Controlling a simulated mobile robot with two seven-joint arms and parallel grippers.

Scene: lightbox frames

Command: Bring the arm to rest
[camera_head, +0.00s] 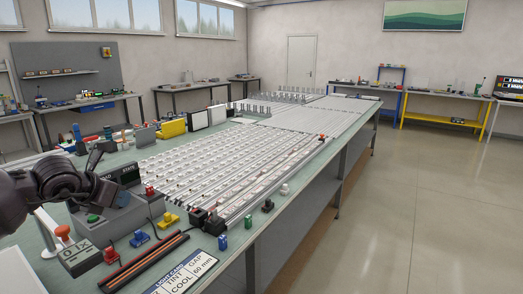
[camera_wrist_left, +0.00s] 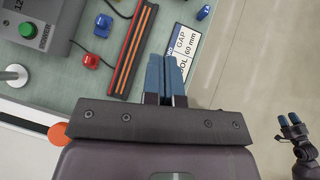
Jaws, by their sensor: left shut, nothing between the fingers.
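My left arm comes in from the left in the head view, with its dark left gripper (camera_head: 104,189) in front of the grey control box (camera_head: 122,214). In the left wrist view the blue fingers of this gripper (camera_wrist_left: 167,72) are pressed together, with nothing between them. They show over the bench, between the black rack with orange strips (camera_wrist_left: 132,50) and the printed card (camera_wrist_left: 187,42). My right gripper (camera_wrist_left: 289,120) shows small at the right edge of the left wrist view, over the floor; its opening is too small to judge.
The long bench (camera_head: 262,228) carries rows of pale strips, a red button block (camera_head: 111,255), a blue piece (camera_head: 139,238) and a yellow piece (camera_head: 169,219). A white bar with an orange disc (camera_wrist_left: 57,133) is close to my left gripper. The floor (camera_head: 420,220) at right is clear.

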